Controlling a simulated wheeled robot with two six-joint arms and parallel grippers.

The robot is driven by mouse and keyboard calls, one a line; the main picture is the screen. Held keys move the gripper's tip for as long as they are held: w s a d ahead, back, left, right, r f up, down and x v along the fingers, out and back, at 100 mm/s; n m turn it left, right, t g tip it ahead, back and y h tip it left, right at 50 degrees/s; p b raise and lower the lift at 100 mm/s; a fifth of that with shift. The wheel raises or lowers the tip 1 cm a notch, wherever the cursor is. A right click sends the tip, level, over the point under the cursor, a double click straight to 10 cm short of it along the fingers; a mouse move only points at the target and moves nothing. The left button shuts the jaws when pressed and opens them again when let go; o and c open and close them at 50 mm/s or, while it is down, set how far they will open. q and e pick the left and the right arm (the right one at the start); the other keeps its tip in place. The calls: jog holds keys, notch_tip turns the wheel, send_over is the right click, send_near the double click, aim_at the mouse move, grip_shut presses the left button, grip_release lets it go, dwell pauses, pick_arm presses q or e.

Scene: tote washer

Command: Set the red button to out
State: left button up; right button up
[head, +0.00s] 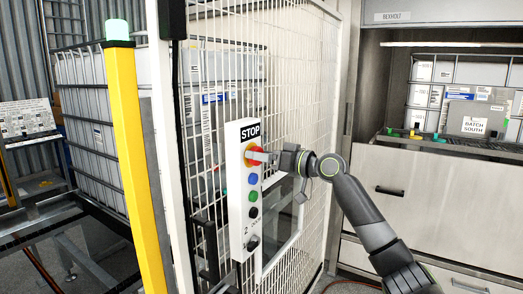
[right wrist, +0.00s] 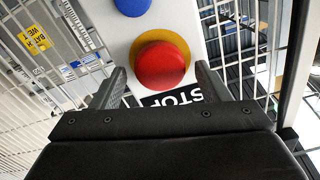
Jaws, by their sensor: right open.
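The red button (right wrist: 160,66) is a round mushroom head on a yellow ring, on a white control panel (head: 237,215) under a black STOP label (head: 250,132). My right gripper (head: 268,157) is at the button from the right and hides part of it in the head view. In the right wrist view its two open fingers (right wrist: 160,84) stand on either side of the button's STOP end, with gaps between fingers and button. I cannot tell whether the button is in or out. My left gripper is in neither view.
A white mesh fence (head: 300,60) stands behind the panel. A yellow post (head: 134,170) is at the left. Drawers (head: 410,190) are at the right.

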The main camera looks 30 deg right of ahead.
jog(key=shift+w+a, duration=0.2)
jog(key=shift+w, duration=0.15)
jog(key=c, duration=1.4)
jog(key=shift+b+v, duration=0.6)
jog(key=shift+v, duration=0.25)
jog(key=o, duration=1.4)
jog(key=shift+d, duration=0.1)
